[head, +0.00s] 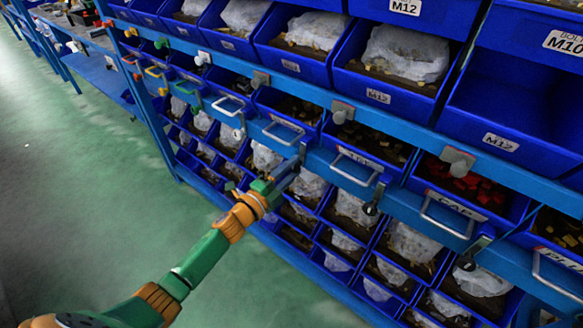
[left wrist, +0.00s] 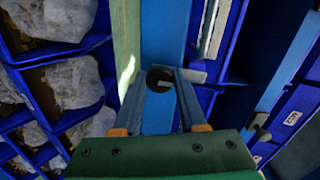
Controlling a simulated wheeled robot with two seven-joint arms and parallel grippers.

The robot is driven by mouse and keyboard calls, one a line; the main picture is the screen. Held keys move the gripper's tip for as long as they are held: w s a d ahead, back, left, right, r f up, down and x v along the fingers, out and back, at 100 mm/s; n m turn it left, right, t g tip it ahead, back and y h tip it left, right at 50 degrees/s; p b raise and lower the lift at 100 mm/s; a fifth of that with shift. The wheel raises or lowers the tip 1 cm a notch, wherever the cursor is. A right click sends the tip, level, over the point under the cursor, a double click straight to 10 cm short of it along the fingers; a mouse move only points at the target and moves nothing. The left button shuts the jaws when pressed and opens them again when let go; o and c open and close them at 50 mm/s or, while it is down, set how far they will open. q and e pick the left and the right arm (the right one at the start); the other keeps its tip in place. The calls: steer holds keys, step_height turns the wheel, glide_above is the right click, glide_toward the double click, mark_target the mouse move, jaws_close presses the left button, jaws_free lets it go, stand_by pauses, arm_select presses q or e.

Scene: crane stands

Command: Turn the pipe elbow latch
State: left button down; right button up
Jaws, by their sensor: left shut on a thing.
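My left gripper (head: 290,170) reaches in from the lower left to the lower blue rail of the rack in the head view. In the left wrist view its two fingers (left wrist: 161,90) are closed around a dark round latch knob (left wrist: 160,78) in front of the blue rail. A grey plate shows just to the right of the knob. In the head view the fingers mostly hide this latch, so I cannot tell how far it is turned. My right gripper is not in view.
Other latches, such as a grey one (head: 457,160) and a dark one (head: 371,207), stick out from the rails. Metal drawer handles (head: 354,168) stand out nearby. Bins with pale bags (head: 355,209) fill the rack below. The green floor (head: 100,170) at left is clear.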

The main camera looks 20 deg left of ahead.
arm_select(q)
steer(key=shift+f+n, duration=0.1)
steer(key=shift+n, duration=0.6)
steer(key=shift+c, duration=2.3)
jaws_free()
steer(key=shift+s, duration=0.1)
steer(key=v, duration=0.7)
